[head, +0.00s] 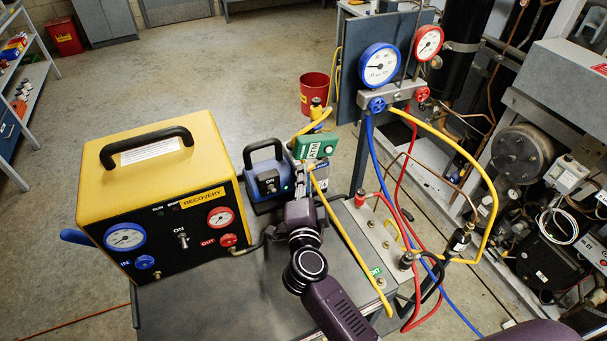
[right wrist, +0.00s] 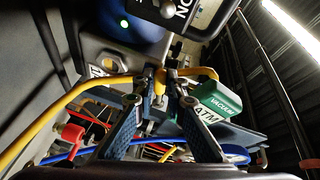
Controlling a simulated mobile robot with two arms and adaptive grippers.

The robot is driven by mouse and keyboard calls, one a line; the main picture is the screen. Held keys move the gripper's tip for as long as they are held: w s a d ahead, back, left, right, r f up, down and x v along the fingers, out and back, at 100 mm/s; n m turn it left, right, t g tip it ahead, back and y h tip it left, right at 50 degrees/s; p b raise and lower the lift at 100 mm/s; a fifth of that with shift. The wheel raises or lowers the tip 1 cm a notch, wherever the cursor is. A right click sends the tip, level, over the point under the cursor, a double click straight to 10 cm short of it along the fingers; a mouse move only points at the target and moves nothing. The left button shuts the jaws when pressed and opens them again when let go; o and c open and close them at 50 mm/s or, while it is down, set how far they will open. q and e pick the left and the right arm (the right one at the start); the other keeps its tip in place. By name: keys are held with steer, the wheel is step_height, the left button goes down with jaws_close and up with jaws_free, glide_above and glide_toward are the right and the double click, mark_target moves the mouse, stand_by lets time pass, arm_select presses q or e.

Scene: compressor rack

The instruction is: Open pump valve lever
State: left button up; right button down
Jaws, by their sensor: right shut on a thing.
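The blue vacuum pump (head: 268,183) stands on the cart, its switch plate marked ON. Its blue body (right wrist: 135,25) also shows at the top of the right wrist view. My right gripper (head: 304,188) is at the pump's right side, with my wrist hiding most of the fingers in the head view. In the right wrist view its two fingertips (right wrist: 162,78) close together on a small part at the pump's fitting, which appears to be the valve lever. The fingers cover most of that part, so its angle is unclear. My left gripper is not in view.
A green vacuum gauge (head: 314,147) sits close beside my right gripper. A yellow hose (head: 345,235) runs close to my arm towards the cart's front. The yellow recovery unit (head: 160,200) stands left; gauges (head: 380,65) and hoses crowd the right.

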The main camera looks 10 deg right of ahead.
steer(key=shift+f, duration=0.15)
steer(key=c, duration=2.2)
jaws_free()
steer(key=shift+c, duration=0.2)
steer(key=v, duration=1.2)
steer(key=shift+s, duration=0.1)
steer(key=shift+c, duration=0.5)
